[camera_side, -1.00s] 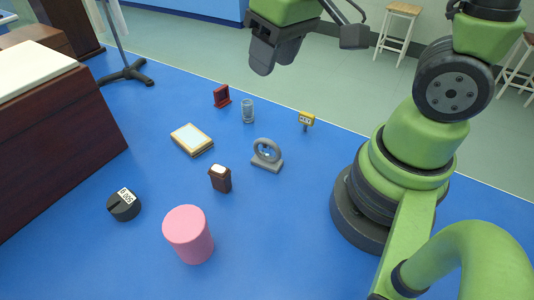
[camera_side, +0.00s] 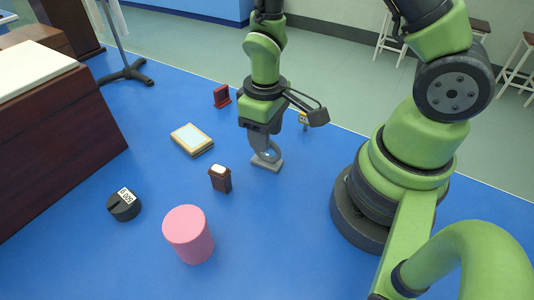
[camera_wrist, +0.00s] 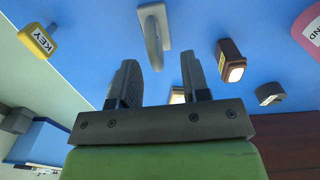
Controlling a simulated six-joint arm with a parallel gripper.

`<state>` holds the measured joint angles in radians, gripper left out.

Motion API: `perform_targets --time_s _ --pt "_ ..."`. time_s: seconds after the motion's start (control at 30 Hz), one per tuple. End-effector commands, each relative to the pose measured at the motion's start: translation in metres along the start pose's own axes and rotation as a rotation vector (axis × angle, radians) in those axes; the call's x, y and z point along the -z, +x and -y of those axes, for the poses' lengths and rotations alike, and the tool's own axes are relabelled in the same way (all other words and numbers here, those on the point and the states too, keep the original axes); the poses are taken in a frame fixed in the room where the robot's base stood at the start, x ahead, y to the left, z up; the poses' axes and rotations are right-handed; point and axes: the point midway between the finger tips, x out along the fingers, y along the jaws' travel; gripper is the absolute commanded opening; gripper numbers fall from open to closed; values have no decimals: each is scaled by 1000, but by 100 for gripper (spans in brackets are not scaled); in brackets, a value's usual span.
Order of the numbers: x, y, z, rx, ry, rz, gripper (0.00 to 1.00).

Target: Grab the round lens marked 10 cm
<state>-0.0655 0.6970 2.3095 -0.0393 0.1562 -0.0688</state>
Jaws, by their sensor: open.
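The round lens (camera_side: 268,153) is a grey ring on a flat grey base, standing upright on the blue bench. In the wrist view the ring and stand (camera_wrist: 153,30) lie ahead, roughly in line with the gap between the fingers. No 10 cm marking is legible. My gripper (camera_side: 258,148) points down at the ring in the side view and hides part of its top and left. In the wrist view my gripper (camera_wrist: 158,64) is open, with nothing between its fingertips. I cannot tell whether a finger touches the ring.
A brown box (camera_side: 220,180) stands to the lens's left, with a pink cylinder (camera_side: 188,235) and dark weight (camera_side: 123,206) farther out. A framed panel (camera_side: 192,139) and red stand (camera_side: 221,96) lie behind. Bench in front is clear.

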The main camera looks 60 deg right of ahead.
Motion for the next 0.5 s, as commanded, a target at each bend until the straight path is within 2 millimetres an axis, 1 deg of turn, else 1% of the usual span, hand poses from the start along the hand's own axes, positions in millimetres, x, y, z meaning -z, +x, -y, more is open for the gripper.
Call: perform_targets --time_s 0.2,0.3,0.4,0.5 --pt "-1 31 -6 0 2 5 43" --pt "-1 40 -5 0 0 3 43" --pt "-1 45 -5 0 0 1 43" --pt "0 45 -5 0 0 -1 43"
